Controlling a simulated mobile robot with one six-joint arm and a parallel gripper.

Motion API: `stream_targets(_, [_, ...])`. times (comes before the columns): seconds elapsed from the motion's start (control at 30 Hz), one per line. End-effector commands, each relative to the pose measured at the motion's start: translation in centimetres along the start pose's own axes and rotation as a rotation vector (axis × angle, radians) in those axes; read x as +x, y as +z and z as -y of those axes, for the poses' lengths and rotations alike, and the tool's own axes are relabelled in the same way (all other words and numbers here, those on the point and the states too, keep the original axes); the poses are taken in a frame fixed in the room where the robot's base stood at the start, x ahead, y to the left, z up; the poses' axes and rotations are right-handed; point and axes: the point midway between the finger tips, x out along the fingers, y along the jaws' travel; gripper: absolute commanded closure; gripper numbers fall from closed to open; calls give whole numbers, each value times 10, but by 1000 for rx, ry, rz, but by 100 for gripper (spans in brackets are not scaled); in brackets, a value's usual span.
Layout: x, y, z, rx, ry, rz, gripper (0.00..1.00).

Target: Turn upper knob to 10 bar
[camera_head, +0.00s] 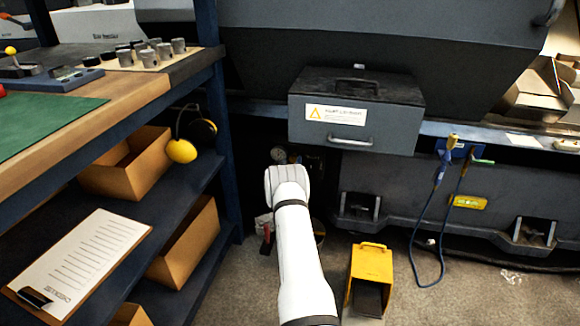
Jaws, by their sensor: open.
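My white arm (297,245) reaches forward into the dark gap under the grey box, between the blue shelf post and the machine base. The rounded end of the arm hides my gripper, so its jaws do not show. A small round gauge-like part (278,155) shows just above the arm's end; its reading is too small to make out. I cannot pick out the upper knob; the area behind my arm is dark and covered. I cannot tell whether my gripper touches anything there.
A grey lidded box (357,112) with a warning label overhangs the gap. The blue shelf post (216,100) stands close on the left. A yellow pedal housing (369,262) stands on the floor at right. Blue cables (418,245) hang further right. A clipboard (75,265) lies on the shelf.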

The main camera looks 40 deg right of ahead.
Motion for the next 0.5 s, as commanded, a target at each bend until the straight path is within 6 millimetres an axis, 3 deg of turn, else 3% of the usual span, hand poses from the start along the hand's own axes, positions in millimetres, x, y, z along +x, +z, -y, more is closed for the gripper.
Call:
stream_targets(0.3, [3,0,0,-1,0,1,50])
stream_targets(0.5, [3,0,-1,0,0,1,66])
